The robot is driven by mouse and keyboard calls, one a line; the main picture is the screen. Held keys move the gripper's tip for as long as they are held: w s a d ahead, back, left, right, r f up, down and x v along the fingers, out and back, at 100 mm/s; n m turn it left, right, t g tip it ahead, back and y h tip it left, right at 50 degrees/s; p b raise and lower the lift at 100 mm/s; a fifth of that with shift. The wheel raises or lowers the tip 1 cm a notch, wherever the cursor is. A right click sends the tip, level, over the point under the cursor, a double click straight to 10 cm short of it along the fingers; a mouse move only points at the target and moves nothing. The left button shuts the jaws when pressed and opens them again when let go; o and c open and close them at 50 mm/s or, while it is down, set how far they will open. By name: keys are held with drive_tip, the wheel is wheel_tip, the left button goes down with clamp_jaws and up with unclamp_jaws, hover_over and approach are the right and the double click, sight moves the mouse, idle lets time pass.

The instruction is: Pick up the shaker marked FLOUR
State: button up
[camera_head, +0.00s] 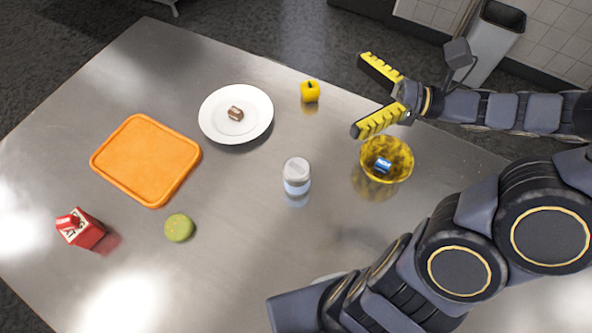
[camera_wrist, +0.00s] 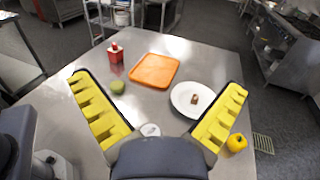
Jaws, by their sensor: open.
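A shaker (camera_head: 297,176) with a pale grey lid and a light body stands upright near the middle of the metal table. Its marking is too small to read. In the wrist view a round pale top, likely the same shaker (camera_wrist: 150,130), shows low between my fingers, partly hidden by the gripper body. My gripper (camera_head: 368,95) has yellow ridged fingers spread wide, with nothing between them. In the head view it is above and to the right of the shaker, apart from it. Both fingers also show in the wrist view (camera_wrist: 160,105).
A yellow bowl (camera_head: 399,149) holding a small blue item (camera_head: 382,165) stands right of the shaker. A white plate (camera_head: 212,133) bears a brown piece (camera_head: 235,113). A yellow pepper (camera_head: 310,92), orange tray (camera_head: 145,160), green round item (camera_head: 179,228) and red carton (camera_head: 81,229) also stand on the table (camera_head: 240,260).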

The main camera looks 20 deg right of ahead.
approach(296, 168)
drive_tip(key=shift+x, duration=1.1)
drive_tip(key=shift+a+f, duration=0.15)
drive_tip(key=x, duration=0.7)
drive_tip(key=shift+w+a, duration=0.2)
drive_tip(key=c, duration=1.2)
